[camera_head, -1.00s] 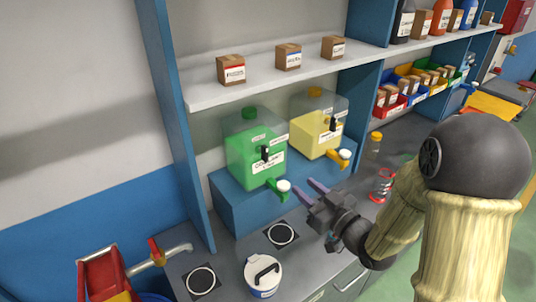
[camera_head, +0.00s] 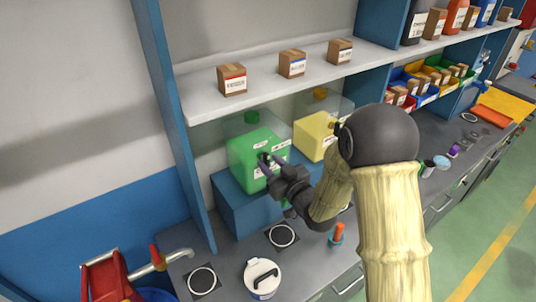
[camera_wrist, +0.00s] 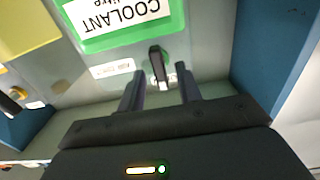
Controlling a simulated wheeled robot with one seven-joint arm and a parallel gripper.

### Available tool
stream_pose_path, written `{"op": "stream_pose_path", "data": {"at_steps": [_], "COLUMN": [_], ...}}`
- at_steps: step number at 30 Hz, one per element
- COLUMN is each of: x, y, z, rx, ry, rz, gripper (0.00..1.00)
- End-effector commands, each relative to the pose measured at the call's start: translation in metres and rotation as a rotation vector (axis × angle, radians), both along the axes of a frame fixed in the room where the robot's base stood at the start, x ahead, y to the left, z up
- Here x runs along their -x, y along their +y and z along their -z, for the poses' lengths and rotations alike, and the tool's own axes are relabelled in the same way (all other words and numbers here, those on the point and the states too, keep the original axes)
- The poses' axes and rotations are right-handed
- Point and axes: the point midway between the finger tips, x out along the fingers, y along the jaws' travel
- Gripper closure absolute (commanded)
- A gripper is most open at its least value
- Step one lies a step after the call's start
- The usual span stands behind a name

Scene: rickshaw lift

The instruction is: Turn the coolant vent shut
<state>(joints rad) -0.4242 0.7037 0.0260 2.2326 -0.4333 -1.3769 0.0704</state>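The coolant container (camera_head: 245,150) is a clear tank with green liquid, standing on a blue step. It also shows upside down in the wrist view (camera_wrist: 95,42), with its COOLANT label. Its vent lever (camera_wrist: 158,66) is black and stands out from the tank front beside a small white label. In the wrist view it appears nearly upright, slightly tilted. My gripper (camera_wrist: 161,72) is open, with one finger on each side of the lever and visible gaps. In the head view, my gripper (camera_head: 270,162) is at the tank front and partly covers the lever.
A yellow container (camera_head: 313,137) stands to the right, partly behind my arm. A shelf (camera_head: 260,75) with small boxes runs above. A white lidded tub (camera_head: 263,278) and round black pads (camera_head: 282,235) are on the counter below. A blue upright panel (camera_head: 180,130) stands left.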

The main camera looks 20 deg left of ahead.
Motion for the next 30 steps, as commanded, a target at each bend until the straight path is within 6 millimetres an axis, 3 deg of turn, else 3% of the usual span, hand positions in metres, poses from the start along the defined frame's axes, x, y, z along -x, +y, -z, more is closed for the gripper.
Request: {"op": "stream_pose_path", "data": {"at_steps": [12,18,30], "x": [-0.0051,-0.0049,-0.0050], "y": [0.0051,0.0053,0.0051], "z": [0.0004,0.0003,0.0010], "rx": [0.000,0.000,-0.023], "ry": [0.000,0.000,0.025], "rz": [0.007,0.007,0.007], "gripper": [0.65,1.00,1.00]}}
